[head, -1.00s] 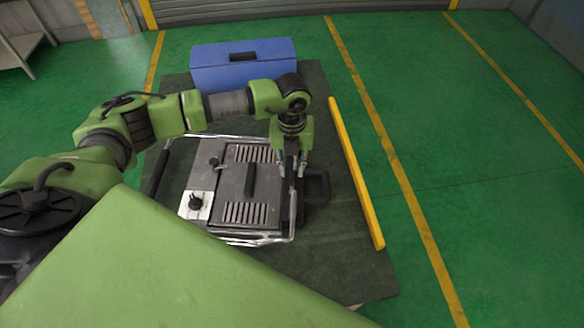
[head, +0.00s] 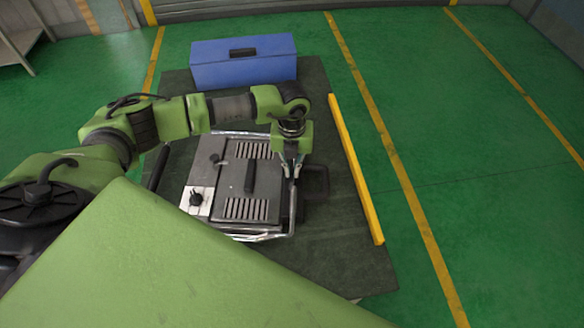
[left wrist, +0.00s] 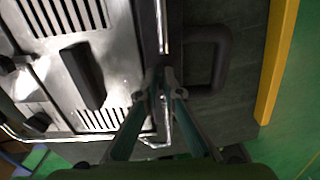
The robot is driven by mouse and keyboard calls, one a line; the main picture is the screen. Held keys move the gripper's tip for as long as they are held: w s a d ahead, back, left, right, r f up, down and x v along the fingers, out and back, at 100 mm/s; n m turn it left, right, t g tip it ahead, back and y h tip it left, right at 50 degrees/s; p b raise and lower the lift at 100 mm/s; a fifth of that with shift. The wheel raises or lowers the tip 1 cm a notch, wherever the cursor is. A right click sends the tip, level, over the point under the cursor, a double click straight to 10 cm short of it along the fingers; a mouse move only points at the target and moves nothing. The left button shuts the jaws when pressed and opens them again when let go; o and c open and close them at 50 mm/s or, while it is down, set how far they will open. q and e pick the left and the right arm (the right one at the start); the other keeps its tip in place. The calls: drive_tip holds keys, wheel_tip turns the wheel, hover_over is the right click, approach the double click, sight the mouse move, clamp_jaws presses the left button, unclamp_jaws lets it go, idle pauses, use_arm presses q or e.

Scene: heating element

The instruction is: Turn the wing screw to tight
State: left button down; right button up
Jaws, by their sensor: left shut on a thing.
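The grey metal heating element (head: 213,203) lies on a dark mat, with slotted vents and a black bar handle (head: 248,177) on top. It also fills the left of the left wrist view (left wrist: 55,75). My left gripper (head: 292,176) points down at its right edge, beside the metal rail. In the left wrist view the fingertips of my left gripper (left wrist: 160,82) close together on a small dark part at that edge, which looks to be the wing screw. The tips mostly hide the screw, so its angle cannot be told. My right gripper is not in view.
A black loop handle (head: 316,182) sticks out just right of the fingers. A black knob (head: 196,199) sits on a white plate at left. A blue toolbox (head: 243,72) stands behind. A yellow bar (head: 355,168) lies along the mat's right side. Green floor is clear beyond.

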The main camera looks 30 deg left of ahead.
use_arm(q)
drive_tip(key=shift+f+m+b, duration=0.2)
drive_tip(key=shift+m+b, duration=0.8)
drive_tip(key=shift+b, duration=0.1)
drive_tip(key=m+b, duration=1)
drive_tip(key=shift+d+m+b, duration=0.2)
drive_tip(key=shift+m+b, duration=0.2)
drive_tip(key=m+b, duration=0.3)
drive_tip(key=m, duration=0.1)
drive_tip(key=shift+d+r+b, duration=0.1)
drive_tip(key=shift+r+b, duration=0.05)
drive_tip(key=shift+b, duration=0.15)
drive_tip(key=shift+m+b, duration=0.35)
drive_tip(key=shift+m, duration=0.15)
drive_tip(key=shift+r, duration=0.15)
drive_tip(key=c, duration=2.2)
unclamp_jaws()
drive_tip(key=shift+s, duration=0.1)
